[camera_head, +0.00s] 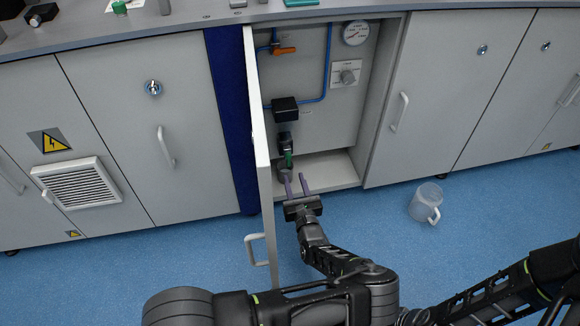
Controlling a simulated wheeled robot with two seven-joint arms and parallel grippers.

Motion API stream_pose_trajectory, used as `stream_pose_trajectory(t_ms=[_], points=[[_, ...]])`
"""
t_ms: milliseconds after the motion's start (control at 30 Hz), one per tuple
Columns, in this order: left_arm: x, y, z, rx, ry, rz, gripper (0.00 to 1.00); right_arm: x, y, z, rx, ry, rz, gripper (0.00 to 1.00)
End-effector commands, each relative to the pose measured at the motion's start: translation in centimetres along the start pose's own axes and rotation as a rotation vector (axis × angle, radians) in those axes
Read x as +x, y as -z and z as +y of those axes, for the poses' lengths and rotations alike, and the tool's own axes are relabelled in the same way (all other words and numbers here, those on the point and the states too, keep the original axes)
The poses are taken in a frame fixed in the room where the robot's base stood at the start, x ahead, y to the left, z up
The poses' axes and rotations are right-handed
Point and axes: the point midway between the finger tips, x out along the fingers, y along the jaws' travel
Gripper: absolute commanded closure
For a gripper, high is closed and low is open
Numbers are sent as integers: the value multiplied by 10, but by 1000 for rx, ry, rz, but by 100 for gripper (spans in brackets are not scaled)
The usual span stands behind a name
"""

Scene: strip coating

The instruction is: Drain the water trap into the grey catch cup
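The water trap hangs inside the open cabinet below a black block (285,108). Its dark body (285,141) has a green part (289,159) at the lower end. A small grey cup-like thing (284,172) shows just under the green part, partly hidden behind my gripper's fingers; I cannot tell whether they touch. My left gripper (297,184) reaches into the cabinet opening from below. Its two purple fingers are apart, with nothing seen between them, just in front of and below the trap. My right arm shows at lower right, but its gripper is out of view.
The open cabinet door (259,150) stands close to the left of my gripper. A translucent jug (424,203) stands on the clear blue floor at right.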

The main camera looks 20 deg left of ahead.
Motion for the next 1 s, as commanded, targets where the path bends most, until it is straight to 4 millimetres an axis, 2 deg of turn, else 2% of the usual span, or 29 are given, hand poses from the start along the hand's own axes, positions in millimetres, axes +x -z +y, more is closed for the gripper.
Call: stream_pose_trajectory(t_ms=[300,500,800,1000], points=[[46,4,1,0,-1,-1,66,21,2,7,2,2,6,64],[67,2,0,0,-1,-1,66,27,3,9,3,4,7,64],[70,0,0,0,-1,0,66,26,3,9,3,4,6,64],[70,0,0,0,0,0,82,26,3,9,3,4,6,64]])
